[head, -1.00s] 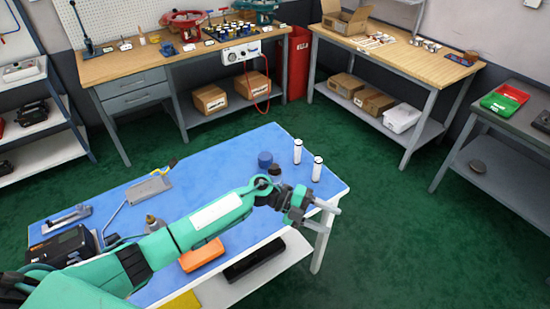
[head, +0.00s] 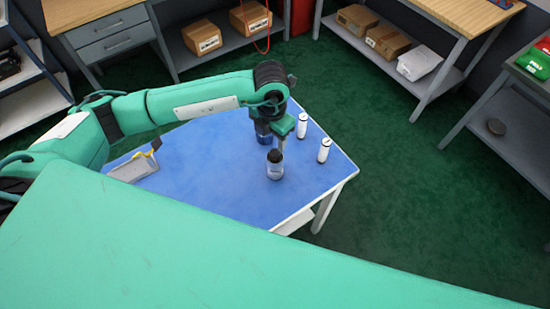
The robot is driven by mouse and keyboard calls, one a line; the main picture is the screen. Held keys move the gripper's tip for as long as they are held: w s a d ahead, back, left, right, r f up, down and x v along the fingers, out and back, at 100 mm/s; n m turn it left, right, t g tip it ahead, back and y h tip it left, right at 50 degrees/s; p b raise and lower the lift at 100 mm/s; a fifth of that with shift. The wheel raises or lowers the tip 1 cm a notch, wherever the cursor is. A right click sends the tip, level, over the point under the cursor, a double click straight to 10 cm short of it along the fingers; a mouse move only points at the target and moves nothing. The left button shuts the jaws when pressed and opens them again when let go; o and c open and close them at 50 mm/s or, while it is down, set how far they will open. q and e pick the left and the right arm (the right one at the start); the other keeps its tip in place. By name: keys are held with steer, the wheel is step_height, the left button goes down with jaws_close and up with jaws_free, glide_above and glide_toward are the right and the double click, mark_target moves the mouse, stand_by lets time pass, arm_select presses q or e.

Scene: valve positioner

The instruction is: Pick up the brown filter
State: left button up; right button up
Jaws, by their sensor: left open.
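A short cylinder (head: 275,166) with a dark brown top and a greyish lower body stands upright on the blue table top (head: 215,175); it looks like the brown filter. My left gripper (head: 277,141) points down just behind it, open, and appears apart from it; its fingers are small and partly unclear. A dark blue cylinder (head: 263,137) stands behind, partly hidden by my left gripper. Two white cylinders with dark ends, one farther back (head: 301,127) and one nearer (head: 324,151), stand to the right. My right gripper is not in view.
A grey tool with a yellow part (head: 137,165) lies at the table's left. My own green body covers the lower picture and hides the near table. The blue surface between the tool and the dark-topped cylinder is clear. Benches with boxes (head: 201,37) stand behind.

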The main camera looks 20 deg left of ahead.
mark_target(275, 153)
arm_select(q)
steer(key=shift+w+f, duration=0.1)
steer(key=shift+f, duration=1.1)
steer(key=shift+f+p, duration=0.2)
steer(key=shift+p, duration=0.4)
steer(key=f, duration=0.1)
steer(key=f+p, duration=0.2)
steer(key=f, duration=0.1)
steer(key=shift+w+d, duration=0.15)
steer(key=shift+d, duration=0.1)
steer(key=shift+f, duration=0.35)
steer(key=shift+c, duration=0.6)
jaws_close()
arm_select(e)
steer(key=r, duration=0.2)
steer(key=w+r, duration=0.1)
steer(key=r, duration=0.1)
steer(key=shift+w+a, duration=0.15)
